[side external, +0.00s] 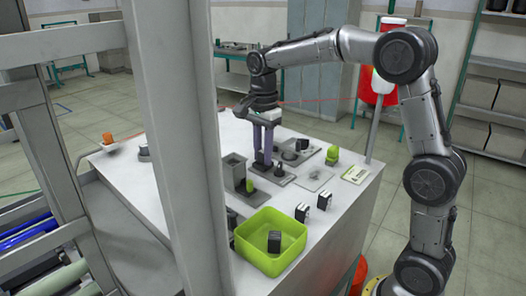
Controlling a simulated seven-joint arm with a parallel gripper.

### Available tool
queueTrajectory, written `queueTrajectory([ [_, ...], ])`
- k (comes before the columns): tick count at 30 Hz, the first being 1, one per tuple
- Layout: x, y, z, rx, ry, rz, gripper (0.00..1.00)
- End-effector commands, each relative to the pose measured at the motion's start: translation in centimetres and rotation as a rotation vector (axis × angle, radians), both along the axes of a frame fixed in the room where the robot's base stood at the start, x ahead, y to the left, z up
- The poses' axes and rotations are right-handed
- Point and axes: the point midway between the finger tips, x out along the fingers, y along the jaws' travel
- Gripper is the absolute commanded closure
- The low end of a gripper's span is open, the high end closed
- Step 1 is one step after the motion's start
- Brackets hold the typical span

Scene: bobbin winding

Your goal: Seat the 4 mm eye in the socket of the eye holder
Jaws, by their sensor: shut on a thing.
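My gripper (262,164) points straight down over the white bench, its two long purple-grey fingers close together. The fingertips are low at a grey fixture plate (283,180) with small dark parts on it. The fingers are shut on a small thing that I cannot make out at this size. I cannot pick out the 4 mm eye for sure. The eye holder and its socket are not clearly told apart from the other grey fixtures, and the fingers hide part of the plate. I cannot tell whether the fingertips touch anything on the plate.
A green bin (270,262) holds a dark block (274,241). Small black-and-white blocks (302,213) stand behind it. A white post (176,130) hides the bench's left part.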

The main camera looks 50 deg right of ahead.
Motion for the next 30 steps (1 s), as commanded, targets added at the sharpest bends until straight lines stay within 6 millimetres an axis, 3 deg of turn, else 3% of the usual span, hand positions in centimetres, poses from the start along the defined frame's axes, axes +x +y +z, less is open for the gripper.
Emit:
queueTrajectory([
  [3, -0.07, 0.01, -0.99, 0.002, 0.014, 0.0, 1.0],
  [13, -0.11, 0.02, -1.4, 0.003, 0.021, 0.0, 1.0],
  [14, -0.11, 0.02, -1.4, 0.003, 0.021, 0.0, 0.7],
  [19, -0.16, 0.01, -1.41, 0.003, 0.023, 0.0, 0.4],
  [30, -0.33, 0.01, -1.2, 0.004, 0.031, 0.0, 0.39],
])
